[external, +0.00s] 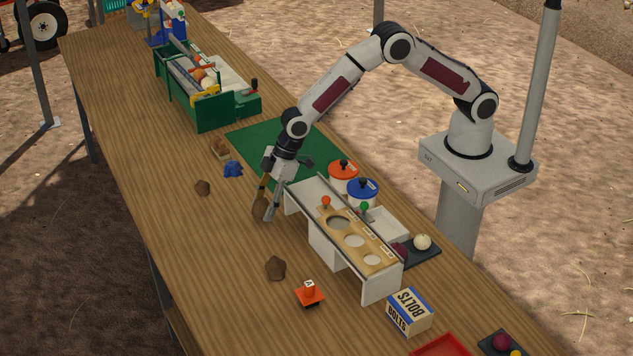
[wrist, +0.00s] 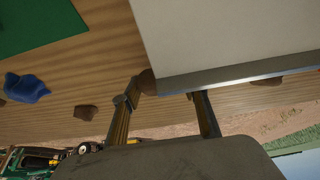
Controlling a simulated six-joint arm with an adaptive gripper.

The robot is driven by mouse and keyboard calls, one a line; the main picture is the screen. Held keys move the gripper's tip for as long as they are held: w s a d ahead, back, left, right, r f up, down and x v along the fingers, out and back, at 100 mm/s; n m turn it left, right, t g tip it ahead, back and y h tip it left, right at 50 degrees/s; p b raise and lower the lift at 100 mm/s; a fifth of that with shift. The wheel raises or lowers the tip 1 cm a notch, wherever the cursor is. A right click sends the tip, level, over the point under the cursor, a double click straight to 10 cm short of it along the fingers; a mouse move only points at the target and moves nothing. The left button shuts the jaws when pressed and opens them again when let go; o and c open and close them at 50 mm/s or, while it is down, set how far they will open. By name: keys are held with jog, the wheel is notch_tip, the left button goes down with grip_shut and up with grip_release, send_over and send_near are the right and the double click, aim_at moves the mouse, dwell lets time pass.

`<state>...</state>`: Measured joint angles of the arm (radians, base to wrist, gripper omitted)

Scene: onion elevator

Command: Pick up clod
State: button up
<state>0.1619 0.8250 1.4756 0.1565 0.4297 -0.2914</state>
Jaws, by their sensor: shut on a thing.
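My gripper (external: 267,203) points down at the left side of the white sorting stand, its fingers shut on a brown clod (external: 260,209). The clod is low, at or just above the table; I cannot tell which. In the wrist view the clod (wrist: 147,82) shows between the fingers (wrist: 163,98), partly hidden by the stand's panel. Another brown clod (external: 203,187) lies on the table to the left, and a larger one (external: 275,267) lies nearer the front.
The white stand (external: 322,240) with its holed wooden board is close beside my gripper. The table's left side is mostly clear.

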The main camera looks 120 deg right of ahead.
aim_at(264, 204)
notch_tip(264, 204, up, 8)
jog(key=shift+f, duration=0.1)
dwell(0.4)
jog(key=shift+d, duration=0.1)
dwell(0.5)
jog(key=s+d+r+m+h, duration=0.15)
jog(key=s+d, duration=0.35)
jog(key=d, duration=0.6)
jog(key=s+d+r+m, duration=0.1)
jog(key=s+d+m, duration=0.3)
jog(key=d, duration=0.6)
jog(key=s+d, duration=0.8)
jog(key=s, duration=0.3)
jog(key=s+a+f+n+y, duration=0.2)
jog(key=s+n, duration=0.5)
jog(key=s, duration=0.2)
jog(key=shift+s, duration=0.25)
